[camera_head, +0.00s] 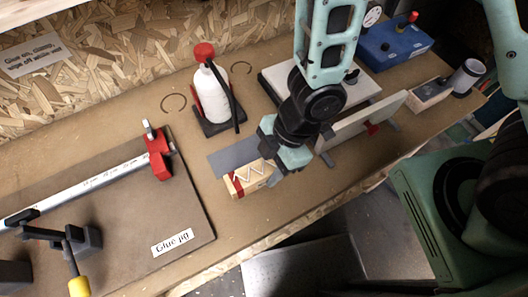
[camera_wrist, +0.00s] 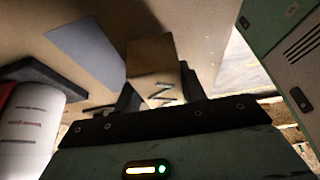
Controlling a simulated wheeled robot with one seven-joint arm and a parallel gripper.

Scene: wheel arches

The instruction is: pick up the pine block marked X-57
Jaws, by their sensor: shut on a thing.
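No X-57 mark is readable in either view. I cannot tell whether the block touches the bench. The fingers hide part of its sides.
A grey patch (camera_head: 233,157) lies just behind the block. A white glue bottle (camera_head: 209,97) with a red cap stands behind that. The glue jig board (camera_head: 185,215) with a red clamp (camera_head: 157,158) is at left. An upright pale board (camera_head: 362,122) is at right. The bench front edge is close.

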